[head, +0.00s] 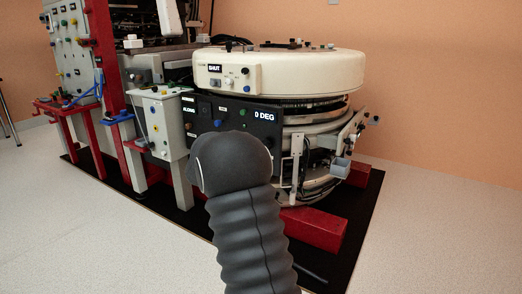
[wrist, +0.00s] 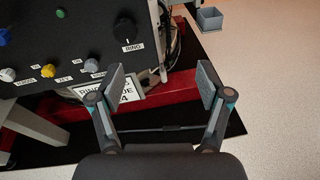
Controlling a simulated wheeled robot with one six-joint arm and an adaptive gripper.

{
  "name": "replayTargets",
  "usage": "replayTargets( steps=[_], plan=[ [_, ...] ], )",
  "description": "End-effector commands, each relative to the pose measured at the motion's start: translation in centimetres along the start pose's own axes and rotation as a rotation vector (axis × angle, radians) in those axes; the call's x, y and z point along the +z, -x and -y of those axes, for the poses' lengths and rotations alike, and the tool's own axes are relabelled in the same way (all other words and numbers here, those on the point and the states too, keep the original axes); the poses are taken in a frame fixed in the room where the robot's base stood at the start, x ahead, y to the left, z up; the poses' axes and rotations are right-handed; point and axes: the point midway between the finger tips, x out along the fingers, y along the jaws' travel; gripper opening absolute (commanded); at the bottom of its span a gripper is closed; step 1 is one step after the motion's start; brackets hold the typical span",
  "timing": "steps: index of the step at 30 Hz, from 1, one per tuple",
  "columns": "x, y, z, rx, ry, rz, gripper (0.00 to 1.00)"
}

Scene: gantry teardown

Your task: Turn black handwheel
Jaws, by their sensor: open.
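A round black knob (wrist: 126,30), the one black wheel-like control I can make out, sits on a dark panel (wrist: 90,25) above a label reading RING in the wrist view. My gripper (wrist: 160,82) is open and empty, with its two fingers spread apart. The black knob is beyond the fingertips, above the left finger in the picture, and nothing touches it. In the head view my dark arm covers the lower middle and hides my gripper. The dark panel there (head: 262,129) shows 0 DEG; I cannot pick out the black knob on it.
A cream round housing (head: 300,75) marked SHUT tops the machine. Red beams (head: 315,228) rest on a black mat (head: 345,235). A small grey bin (wrist: 209,18) is at the upper right. Blue, yellow and white knobs (wrist: 48,71) line the panel. Pale floor at right is clear.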

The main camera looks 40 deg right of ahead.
Motion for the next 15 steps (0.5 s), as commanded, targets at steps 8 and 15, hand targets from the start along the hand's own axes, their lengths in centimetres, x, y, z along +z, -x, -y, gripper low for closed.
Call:
replayTargets(
  steps=[8, 15],
  plan=[
    [-4.0, -5.2, -4.7, 0.076, 0.31, 0.161, 0.77],
    [-4.6, -6.8, -5.8, 0.093, 0.374, 0.197, 0.77]
  ],
)
